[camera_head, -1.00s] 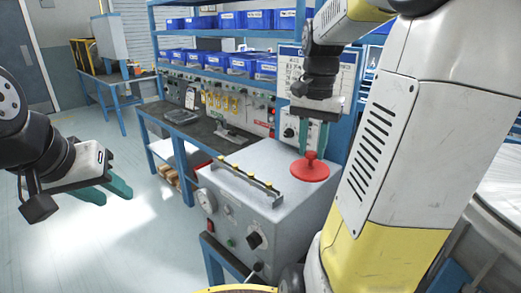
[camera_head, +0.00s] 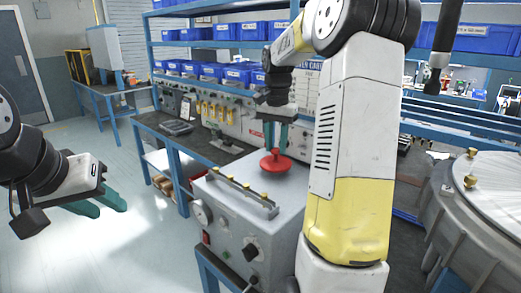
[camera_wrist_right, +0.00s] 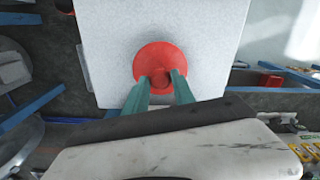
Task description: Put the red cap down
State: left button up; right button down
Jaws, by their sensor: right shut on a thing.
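The red cap (camera_head: 275,165) is a round disc with a knob, level over the back part of the grey box's top (camera_head: 240,178). My right gripper (camera_head: 276,146) points down from above and is shut on the cap's knob. In the right wrist view the red cap (camera_wrist_right: 160,62) lies against the pale box top, with the green fingertips (camera_wrist_right: 161,80) on either side of its knob. I cannot tell whether the disc touches the surface. My left gripper (camera_head: 106,203) is empty, its fingers apart, over the floor at the left.
A rail with yellow knobs (camera_head: 236,191) runs along the box top near its front. A large round metal vessel (camera_head: 500,180) stands at the right. A workbench (camera_head: 190,134) and shelves with blue bins (camera_head: 196,33) stand behind. The box top around the cap looks clear.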

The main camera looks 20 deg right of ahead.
aim_at(276, 158)
jog(key=shift+f, duration=0.85)
jog(key=shift+f, duration=0.1)
jog(key=shift+f, duration=0.25)
jog(key=c, duration=1)
grip_release()
jog(key=shift+c, duration=0.2)
